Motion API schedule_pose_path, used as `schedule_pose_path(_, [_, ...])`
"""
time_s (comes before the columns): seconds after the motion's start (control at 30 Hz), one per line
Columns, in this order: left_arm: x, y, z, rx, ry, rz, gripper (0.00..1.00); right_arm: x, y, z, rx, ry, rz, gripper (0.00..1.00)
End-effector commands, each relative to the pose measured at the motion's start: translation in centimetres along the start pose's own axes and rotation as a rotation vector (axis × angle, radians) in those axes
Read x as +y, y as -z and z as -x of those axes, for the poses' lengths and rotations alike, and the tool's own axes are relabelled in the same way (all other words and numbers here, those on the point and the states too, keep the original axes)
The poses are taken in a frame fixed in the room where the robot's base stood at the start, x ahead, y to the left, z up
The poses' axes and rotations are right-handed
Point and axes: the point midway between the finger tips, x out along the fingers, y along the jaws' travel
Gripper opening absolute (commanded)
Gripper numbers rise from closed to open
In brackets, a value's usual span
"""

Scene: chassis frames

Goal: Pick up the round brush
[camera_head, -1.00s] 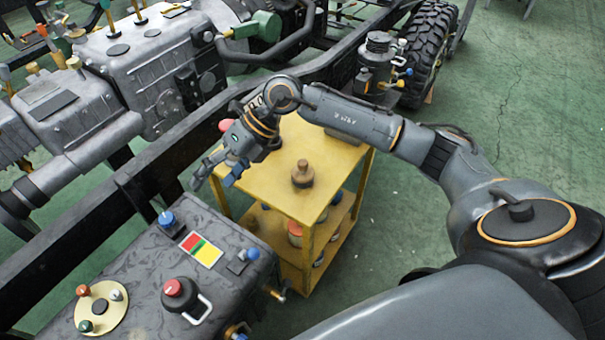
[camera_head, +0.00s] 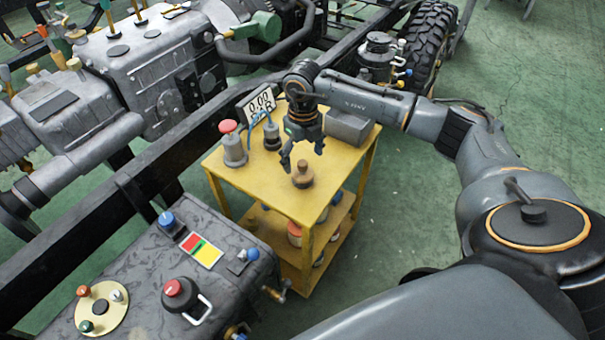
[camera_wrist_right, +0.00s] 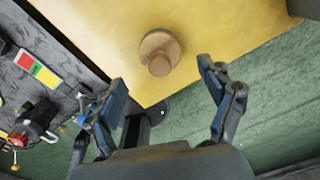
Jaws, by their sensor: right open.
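The round brush (camera_head: 303,176), a brown wooden disc with a knob on top, stands upright on the top of the yellow cart (camera_head: 250,183). In the right wrist view the brush (camera_wrist_right: 159,50) sits on the yellow surface, beyond the fingertips and roughly between them in width. My right gripper (camera_head: 303,158) hangs over the cart just above and behind the brush. In the wrist view the right gripper (camera_wrist_right: 162,75) has its fingers spread wide, with nothing between them. No contact with the brush shows. My left gripper is not in view.
On the cart top stand a red-capped grey cylinder (camera_head: 234,149), a dark part with a blue loop (camera_head: 271,138), a display sign (camera_head: 259,104) and a grey block (camera_head: 349,128). A dark tank with knobs (camera_head: 140,275) lies at the front left. The chassis frame runs behind the cart.

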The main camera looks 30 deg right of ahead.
Motion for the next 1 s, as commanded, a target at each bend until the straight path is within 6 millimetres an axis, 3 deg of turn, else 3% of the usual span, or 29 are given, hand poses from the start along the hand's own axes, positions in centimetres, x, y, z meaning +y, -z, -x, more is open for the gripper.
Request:
schedule_pose_path(0.4, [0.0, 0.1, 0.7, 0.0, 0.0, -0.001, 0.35, -0.1, -0.3, -5.0, 0.002, -0.002, 0.0, 0.81])
schedule_pose_path(0.67, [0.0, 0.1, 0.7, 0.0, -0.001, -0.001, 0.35, -0.1, -0.3, -5.3, 0.0, -0.001, 0.001, 0.81])
schedule_pose_path(0.93, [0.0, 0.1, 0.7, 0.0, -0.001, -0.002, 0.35, -0.1, -0.3, -5.3, 0.0, -0.001, 0.001, 0.28])
schedule_pose_path(1.0, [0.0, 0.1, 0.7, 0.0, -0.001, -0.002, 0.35, -0.1, -0.3, -5.2, 0.0, -0.001, 0.001, 0.24])
